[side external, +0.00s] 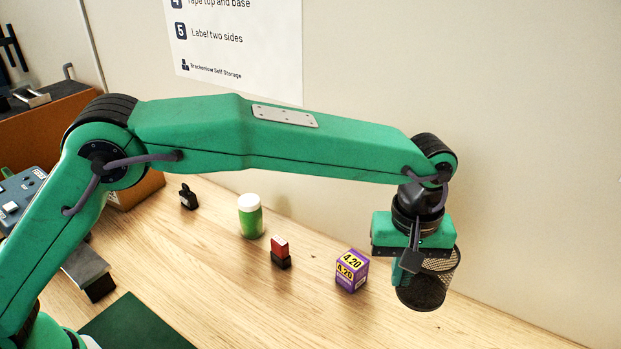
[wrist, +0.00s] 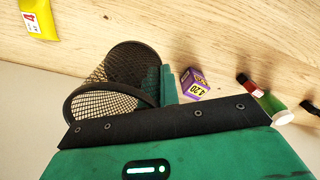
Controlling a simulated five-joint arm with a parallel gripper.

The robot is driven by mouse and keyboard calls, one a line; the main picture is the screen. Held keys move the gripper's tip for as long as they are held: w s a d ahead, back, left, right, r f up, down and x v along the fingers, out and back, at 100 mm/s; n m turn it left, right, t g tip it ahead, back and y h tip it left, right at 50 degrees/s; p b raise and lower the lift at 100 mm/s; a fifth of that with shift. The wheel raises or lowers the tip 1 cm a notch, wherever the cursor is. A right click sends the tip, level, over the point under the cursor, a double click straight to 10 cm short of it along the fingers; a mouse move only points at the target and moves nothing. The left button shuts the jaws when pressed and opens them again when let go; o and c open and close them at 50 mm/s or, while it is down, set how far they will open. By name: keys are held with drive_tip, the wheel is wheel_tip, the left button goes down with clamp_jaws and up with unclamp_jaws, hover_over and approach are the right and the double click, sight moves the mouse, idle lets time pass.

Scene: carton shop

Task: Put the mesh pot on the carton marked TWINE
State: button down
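The dark mesh pot (side external: 424,292) hangs below my gripper (side external: 410,262) at the right of the side view; it also shows in the wrist view (wrist: 92,101). My gripper's teal fingers are shut on the pot's wall, and it appears held above the table. A small purple carton (side external: 352,271) with yellow "4.20" labels stands just left of the pot; it shows in the wrist view (wrist: 194,84) right of the fingers. A yellow carton (wrist: 38,18) lies at the wrist view's top left, partly cut off. I cannot read TWINE on either carton.
A red and black stamp (side external: 281,252), a green jar with a white cap (side external: 250,217) and a small black object (side external: 188,197) stand left of the purple carton. A green mat (side external: 137,326) lies at the front left. The wall is behind.

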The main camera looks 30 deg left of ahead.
drive_tip(key=w+a+r+m, duration=0.1)
drive_tip(key=w+a+r, duration=0.15)
drive_tip(key=a, duration=0.95)
drive_tip(key=w+a+r+m, duration=0.1)
drive_tip(key=a+r, duration=0.2)
drive_tip(key=a, duration=0.9)
drive_tip(key=w+a+r+m, duration=0.2)
drive_tip(key=a, duration=1)
drive_tip(key=s+a+n, duration=0.3)
drive_tip(key=a+n, duration=0.6)
drive_tip(key=a, duration=0.8)
drive_tip(key=s+a+n, duration=0.3)
drive_tip(key=a+n, duration=0.7)
drive_tip(key=a, duration=0.7)
drive_tip(key=s+a+f, duration=0.1)
drive_tip(key=a+f, duration=0.1)
drive_tip(key=a, duration=0.1)
drive_tip(key=s+a+f, duration=0.1)
drive_tip(key=a+f, duration=0.2)
drive_tip(key=a, duration=0.1)
drive_tip(key=s+a+f, duration=0.1)
drive_tip(key=a+f, duration=0.1)
drive_tip(key=a, duration=0.2)
drive_tip(key=shift+a+f, duration=0.1)
drive_tip(key=shift+f, duration=0.1)
drive_tip(key=shift+f, duration=0.1)
drive_tip(key=shift+f, duration=1.9)
drive_tip(key=shift+f, duration=0.15)
